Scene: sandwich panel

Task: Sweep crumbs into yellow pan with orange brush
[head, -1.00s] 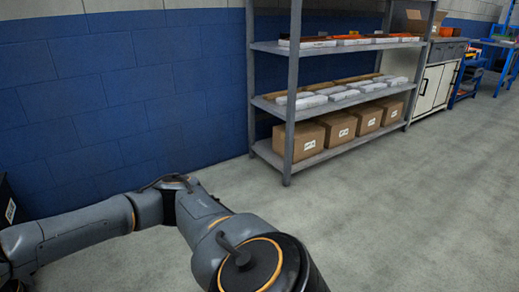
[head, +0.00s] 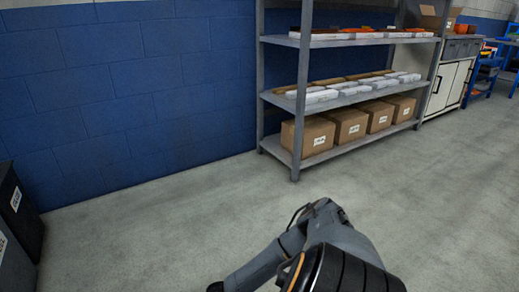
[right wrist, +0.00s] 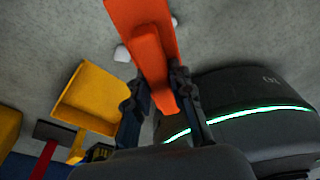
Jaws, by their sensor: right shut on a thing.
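The orange brush (right wrist: 147,45) is in the right wrist view, running from the top edge down between my fingers. My right gripper (right wrist: 161,88) is shut on it. The yellow pan (right wrist: 93,95) is to the left of the gripper, apart from the brush, with its handle pointing down the picture. Two small pale pieces, perhaps crumbs, lie near the brush: one left of it (right wrist: 122,53), one right of it (right wrist: 174,21). The head view shows neither brush nor pan, only one of my arms without its gripper. My left gripper is not seen.
A grey metal shelf (head: 275,97) with cardboard boxes (head: 314,136) stands against the blue wall. Dark bins (head: 20,212) are at the left edge. A dark-headed, red-handled tool (right wrist: 49,139) is near the pan. The floor (head: 160,215) before the shelf is clear.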

